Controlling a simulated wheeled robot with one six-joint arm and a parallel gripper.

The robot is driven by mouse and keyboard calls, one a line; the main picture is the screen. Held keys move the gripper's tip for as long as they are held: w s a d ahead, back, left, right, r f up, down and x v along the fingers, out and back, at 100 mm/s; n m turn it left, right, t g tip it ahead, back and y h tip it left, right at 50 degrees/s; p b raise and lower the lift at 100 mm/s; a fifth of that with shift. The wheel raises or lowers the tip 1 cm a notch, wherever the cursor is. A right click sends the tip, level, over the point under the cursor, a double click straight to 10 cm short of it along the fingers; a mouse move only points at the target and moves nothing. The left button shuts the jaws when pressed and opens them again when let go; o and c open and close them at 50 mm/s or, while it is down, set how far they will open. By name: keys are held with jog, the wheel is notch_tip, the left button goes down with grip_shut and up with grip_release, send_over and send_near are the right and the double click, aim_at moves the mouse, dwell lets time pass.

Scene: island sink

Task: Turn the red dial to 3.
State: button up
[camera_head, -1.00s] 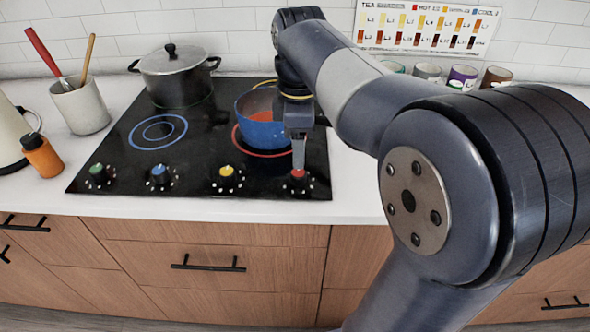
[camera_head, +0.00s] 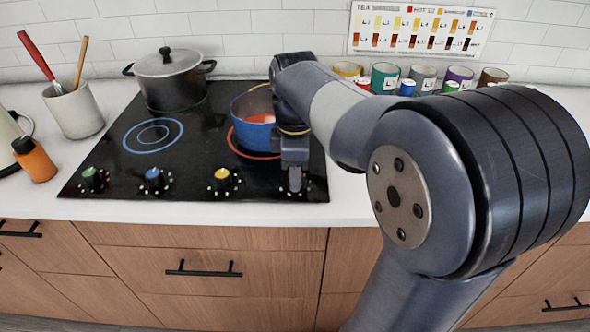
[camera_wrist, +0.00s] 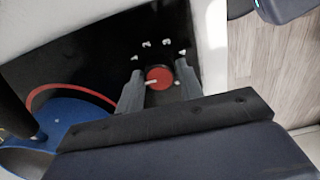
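The red dial (camera_wrist: 160,77) is on the front right of the black cooktop (camera_head: 205,140). In the wrist view it lies between the two fingers of my gripper (camera_wrist: 160,69), with a finger on each side and what looks like a narrow gap. A white pointer mark on the dial points to the left and slightly down in that view. Small white marks arc around the dial, too blurred to read. In the head view my gripper (camera_head: 295,184) points straight down over the dial's place and hides it.
A blue pot (camera_head: 253,120) with red contents stands just behind my gripper. Yellow (camera_head: 222,178), blue (camera_head: 155,179) and green (camera_head: 93,178) dials line the front edge to the left. A lidded dark pot (camera_head: 172,82) is at the back left. Several cups stand behind my arm.

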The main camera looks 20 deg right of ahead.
jog(key=c, duration=0.5)
jog(key=shift+c, duration=0.2)
jog(key=shift+r+m+p, duration=0.1)
jog(key=shift+m+p, duration=0.7)
jog(key=shift+m, duration=0.1)
jog(key=m+p, duration=0.2)
jog(key=m, duration=0.1)
jog(key=shift+r, duration=0.1)
jog(key=m+p, duration=0.3)
jog(key=m, duration=0.4)
jog(key=m+p, duration=0.2)
jog(key=m, duration=0.4)
jog(key=m+p, duration=0.1)
jog(key=m, duration=0.4)
jog(key=shift+m+p, duration=0.4)
jog(key=shift+f, duration=0.2)
